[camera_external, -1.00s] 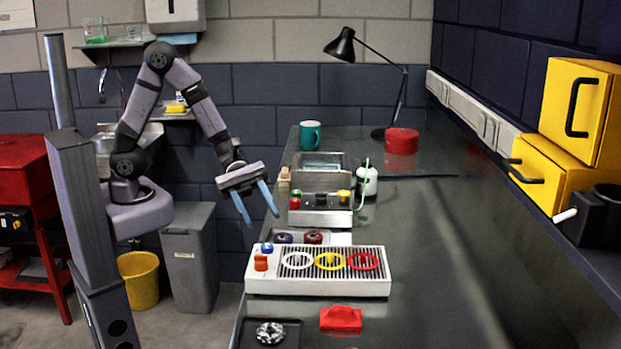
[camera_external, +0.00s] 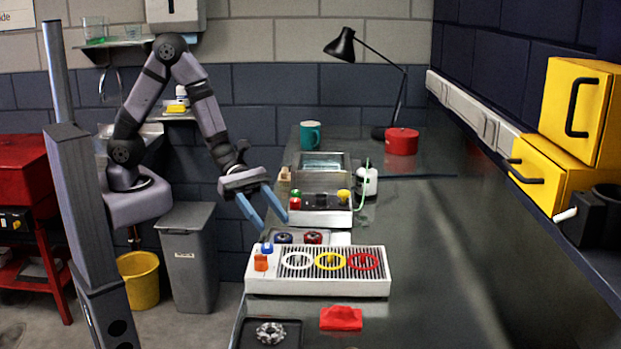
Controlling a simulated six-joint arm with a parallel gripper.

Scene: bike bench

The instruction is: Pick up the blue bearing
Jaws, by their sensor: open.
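The blue bearing (camera_external: 283,238) looks like a small dark blue ring. It lies on a light tray behind the white slatted box, to the left of a similar dark red ring (camera_external: 313,238). My gripper (camera_external: 273,223) is open, with its two blue fingers pointing down and to the right. Nothing is between the fingers. The fingertips appear just above and slightly left of the blue bearing in the picture, apart from it. The exact height gap cannot be told from this view.
The white slatted box (camera_external: 318,283) with coloured rings, an orange knob (camera_external: 261,263) and a blue knob (camera_external: 267,248) stands in front. A metal box (camera_external: 320,215) with coloured knobs stands behind. A red cloth (camera_external: 341,318) lies nearer. The bench's right side is clear.

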